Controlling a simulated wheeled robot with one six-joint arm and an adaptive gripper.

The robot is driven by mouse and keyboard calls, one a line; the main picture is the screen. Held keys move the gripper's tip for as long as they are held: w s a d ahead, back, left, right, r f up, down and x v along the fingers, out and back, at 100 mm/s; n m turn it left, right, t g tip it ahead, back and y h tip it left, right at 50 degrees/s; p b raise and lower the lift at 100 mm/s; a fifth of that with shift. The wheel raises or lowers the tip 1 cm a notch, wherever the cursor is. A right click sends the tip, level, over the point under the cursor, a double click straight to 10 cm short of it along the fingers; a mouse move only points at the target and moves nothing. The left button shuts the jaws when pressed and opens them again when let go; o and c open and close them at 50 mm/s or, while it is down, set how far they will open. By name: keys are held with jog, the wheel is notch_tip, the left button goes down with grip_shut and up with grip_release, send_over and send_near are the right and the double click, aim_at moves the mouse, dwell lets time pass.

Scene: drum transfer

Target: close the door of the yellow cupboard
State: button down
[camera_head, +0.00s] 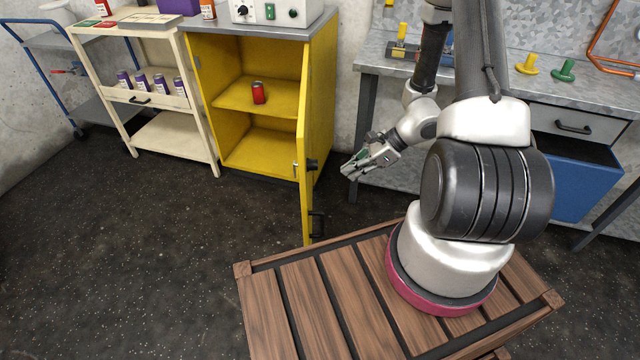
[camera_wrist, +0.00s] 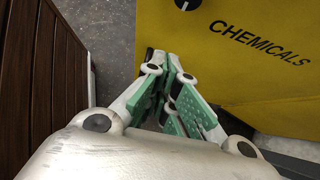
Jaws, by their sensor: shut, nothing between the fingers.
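The yellow cupboard (camera_head: 322,95) stands against the back wall with its door (camera_head: 305,150) swung wide open toward me, seen nearly edge-on. The door has a dark round knob (camera_head: 312,165) and a dark handle (camera_head: 317,224) on its outer side. A red can (camera_head: 258,92) stands on the inner shelf. My gripper (camera_head: 349,172) is shut and empty, to the right of the door on its outer side, apart from it in the head view. In the wrist view my gripper (camera_wrist: 160,75) is beside a yellow panel (camera_wrist: 245,60) lettered CHEMICALS, with a dark knob (camera_wrist: 188,4).
A cream shelf cart (camera_head: 165,130) with several purple-labelled cans stands left of the cupboard. A workbench (camera_head: 375,62) with a blue drawer cabinet (camera_head: 575,185) is at right. My slatted wooden deck is in front. The dark floor (camera_head: 170,240) left of the door is clear.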

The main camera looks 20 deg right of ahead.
jog(key=w+a+f, duration=0.3)
jog(key=a+f, duration=0.2)
jog(key=a, duration=0.3)
jog(key=shift+a, duration=0.3)
